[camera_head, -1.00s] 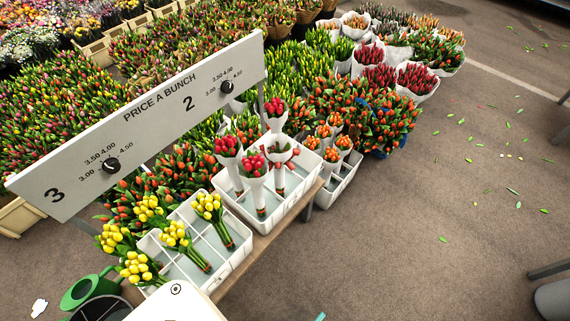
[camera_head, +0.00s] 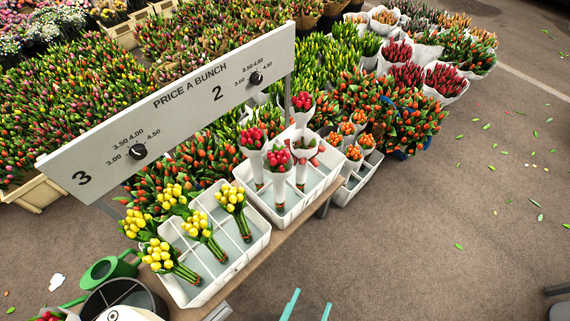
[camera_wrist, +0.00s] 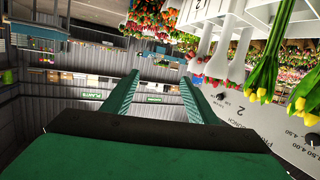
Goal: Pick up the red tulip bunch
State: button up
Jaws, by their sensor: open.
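Several red tulip bunches in white paper wraps stand upright in a white divided crate (camera_head: 312,204). A front red bunch (camera_head: 278,159) is in the middle, another red bunch (camera_head: 253,138) is to its left, and a further red bunch (camera_head: 303,101) is behind. Red bunches also show upside down in the wrist view (camera_wrist: 216,78). My gripper (camera_head: 313,297) shows only its teal fingertips at the bottom edge, on the near side of the crate and apart from it. In the wrist view my gripper (camera_wrist: 160,77) is open, with nothing between its fingers.
Yellow bunches (camera_head: 203,225) lean in a white crate (camera_head: 237,262) at the left. Orange bunches (camera_head: 354,152) stand in a crate at the right. A price board (camera_head: 175,105) on posts stands behind the crates. A green watering can (camera_head: 104,270) is at lower left. Floor at right is open.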

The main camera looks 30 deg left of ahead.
jog(key=w+a+f+n+t+y, duration=0.25)
jog(key=w+f+n, duration=0.35)
jog(key=w+n, duration=0.3)
jog(key=n+g+y, duration=0.2)
jog(key=n+y, duration=0.4)
jog(key=n, duration=2.6)
send_near(303, 164)
jog(key=x, duration=0.8)
jog(key=shift+w+f, duration=0.1)
jog(key=shift+f, duration=0.05)
jog(key=shift+w+a+f, duration=0.1)
jog(key=shift+w+a, duration=0.25)
jog(key=shift+w, duration=0.2)
jog(key=shift+d, duration=0.1)
grip_shut()
